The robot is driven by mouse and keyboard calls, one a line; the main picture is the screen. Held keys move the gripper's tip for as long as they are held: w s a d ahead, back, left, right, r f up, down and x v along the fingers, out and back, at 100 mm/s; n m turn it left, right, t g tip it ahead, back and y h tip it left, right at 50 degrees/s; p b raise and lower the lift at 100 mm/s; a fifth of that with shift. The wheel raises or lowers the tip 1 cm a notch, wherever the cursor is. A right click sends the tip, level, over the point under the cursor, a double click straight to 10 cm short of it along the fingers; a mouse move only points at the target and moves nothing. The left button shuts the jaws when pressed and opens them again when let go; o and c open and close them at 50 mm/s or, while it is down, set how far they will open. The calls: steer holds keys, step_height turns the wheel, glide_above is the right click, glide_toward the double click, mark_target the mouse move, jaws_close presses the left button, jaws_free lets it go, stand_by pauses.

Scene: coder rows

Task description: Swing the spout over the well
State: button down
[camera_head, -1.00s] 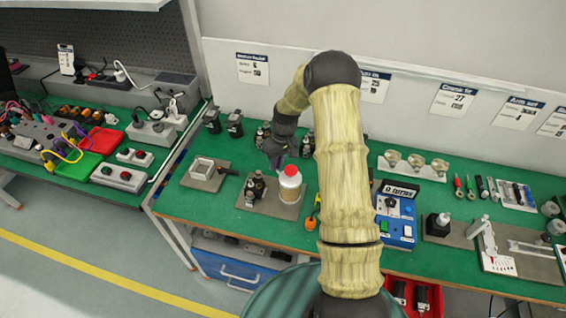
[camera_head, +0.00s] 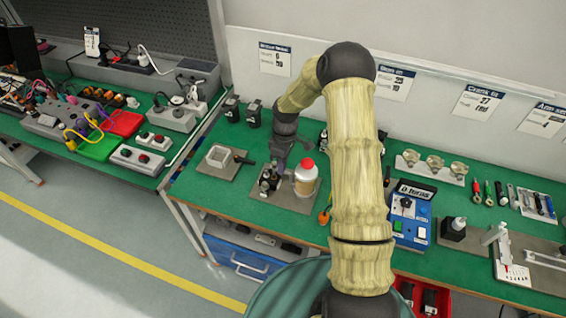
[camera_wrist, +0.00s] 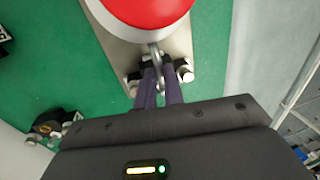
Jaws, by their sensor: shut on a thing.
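A bottle (camera_head: 305,180) with a red cap stands on a grey plate (camera_head: 298,205) on the green bench. Its red cap (camera_wrist: 150,8) fills the top of the wrist view. A thin metal spout (camera_wrist: 154,55) runs from beside the cap down between my fingers. My gripper (camera_wrist: 158,88) is shut on the spout; in the head view my gripper (camera_head: 279,165) is low, just left of the bottle. Dark fittings with silver knobs (camera_wrist: 184,72) lie on both sides of the fingertips. I cannot tell which part is the well; the fingers may hide it.
Two black holders (camera_head: 253,114) are behind. A blue control box (camera_head: 410,213) is to the right, beyond my arm. Green bench is bare in front of the frame.

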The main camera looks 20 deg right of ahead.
stand_by(0.4)
steer(key=c, duration=1.5)
jaws_free()
step_height(320, 180, up, 17)
steer(key=w+d+b, duration=0.1)
steer(key=w+b, duration=0.1)
steer(key=shift+w+d, duration=0.35)
steer(key=shift+w, duration=0.05)
steer(key=s+a+m+t+h, duration=0.1)
steer(key=s+m+t, duration=0.3)
steer(key=s+m, duration=0.7)
steer(key=s+a, duration=0.1)
steer(key=s, duration=1.1)
steer(key=shift+s, duration=0.25)
